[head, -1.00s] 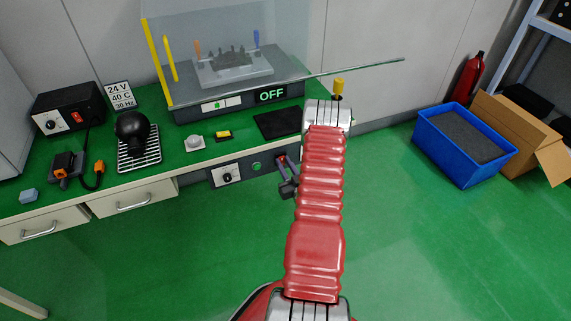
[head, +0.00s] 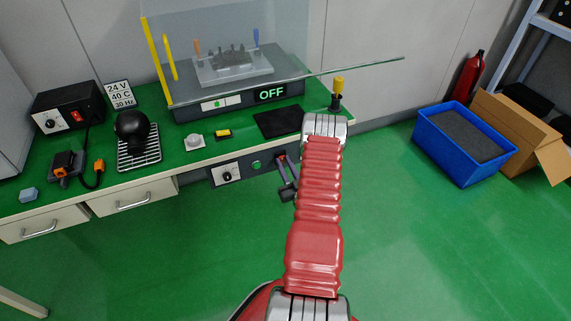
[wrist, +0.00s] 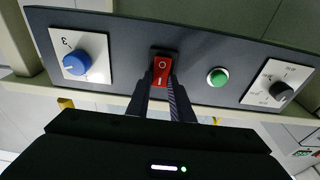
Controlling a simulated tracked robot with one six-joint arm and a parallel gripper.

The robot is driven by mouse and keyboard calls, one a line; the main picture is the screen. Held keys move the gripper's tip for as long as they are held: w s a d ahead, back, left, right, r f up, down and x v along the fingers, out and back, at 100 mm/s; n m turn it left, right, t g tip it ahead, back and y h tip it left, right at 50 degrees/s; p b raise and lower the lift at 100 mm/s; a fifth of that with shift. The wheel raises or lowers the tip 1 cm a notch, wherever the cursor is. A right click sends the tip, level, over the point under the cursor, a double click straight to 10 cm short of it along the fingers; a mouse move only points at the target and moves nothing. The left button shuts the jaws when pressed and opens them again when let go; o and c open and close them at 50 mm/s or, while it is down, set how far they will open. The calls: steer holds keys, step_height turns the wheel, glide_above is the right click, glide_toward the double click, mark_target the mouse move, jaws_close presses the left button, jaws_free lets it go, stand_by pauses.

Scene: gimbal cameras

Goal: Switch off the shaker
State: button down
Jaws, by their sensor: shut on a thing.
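The shaker (head: 186,113) stands on the green bench under a clear hood, and its display (head: 271,94) reads OFF. Below the bench top is a dark control panel (head: 242,179). In the wrist view the panel (wrist: 125,40) carries a red rocker switch (wrist: 162,66) marked O at the top and I below. My gripper (wrist: 164,84) is at this switch, with its narrow dark fingers closed on its lower part.
The panel also carries a blue knob (wrist: 74,62), a green button (wrist: 217,77) and a black knob (wrist: 281,91) on either side. A tilted glass edge (head: 340,70) juts right from the hood. A yellow-handled tool (head: 338,84) stands at the bench's right end.

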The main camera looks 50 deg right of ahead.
steer(key=shift+s+d, duration=0.1)
steer(key=shift+d, duration=0.05)
steer(key=c, duration=1.6)
jaws_free()
steer(key=shift+o, duration=0.2)
steer(key=v, duration=1.3)
steer(key=shift+s+a, duration=0.25)
steer(key=shift+s, duration=0.1)
